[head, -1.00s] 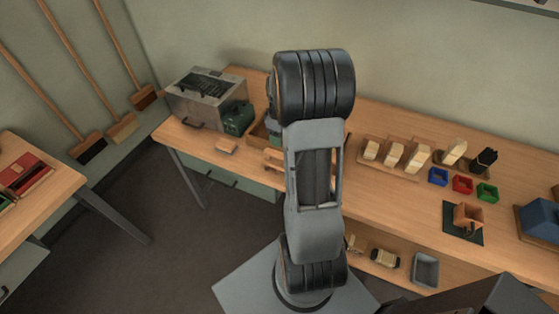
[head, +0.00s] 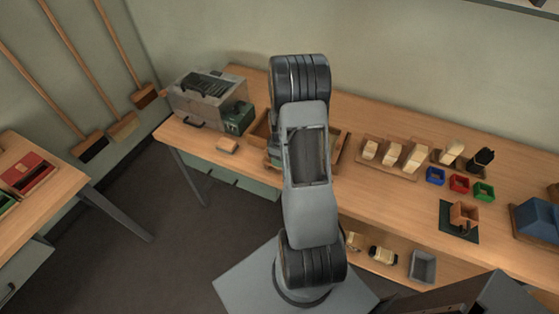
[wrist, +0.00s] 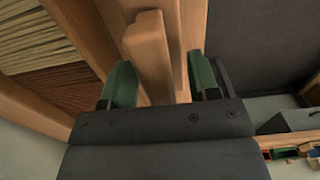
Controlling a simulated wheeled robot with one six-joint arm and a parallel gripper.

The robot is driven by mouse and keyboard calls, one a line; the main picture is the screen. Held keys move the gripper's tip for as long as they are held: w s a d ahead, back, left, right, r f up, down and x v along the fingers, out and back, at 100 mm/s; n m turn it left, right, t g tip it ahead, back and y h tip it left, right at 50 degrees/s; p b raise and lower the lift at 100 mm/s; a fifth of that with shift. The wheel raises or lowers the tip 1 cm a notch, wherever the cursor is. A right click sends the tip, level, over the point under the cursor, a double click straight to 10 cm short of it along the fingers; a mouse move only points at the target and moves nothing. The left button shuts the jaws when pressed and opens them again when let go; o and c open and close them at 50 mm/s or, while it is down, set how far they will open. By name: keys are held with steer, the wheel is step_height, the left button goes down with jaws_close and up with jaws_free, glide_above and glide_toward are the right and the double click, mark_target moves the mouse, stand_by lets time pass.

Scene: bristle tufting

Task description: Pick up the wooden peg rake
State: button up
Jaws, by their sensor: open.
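A wooden piece, which looks like the peg rake (wrist: 150,55), stands between the two green fingers of my gripper (wrist: 160,82) in the wrist view. My gripper is open, with a finger on each side of the wood. I cannot tell whether either finger touches it. The rake's teeth are not clear in this view. In the head view my own arm hides the gripper and most of the rake's surroundings.
A wooden tray (head: 258,128) shows partly behind my arm on the bench. The wrist view shows beige (wrist: 30,35) and brown fibres (wrist: 62,92) in wooden compartments. A grey machine (head: 207,98) stands left; brush blocks (head: 393,154) and coloured cups (head: 459,183) stand right.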

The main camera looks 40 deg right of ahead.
steer(key=shift+f, duration=0.1)
jaws_close()
stand_by(0.5)
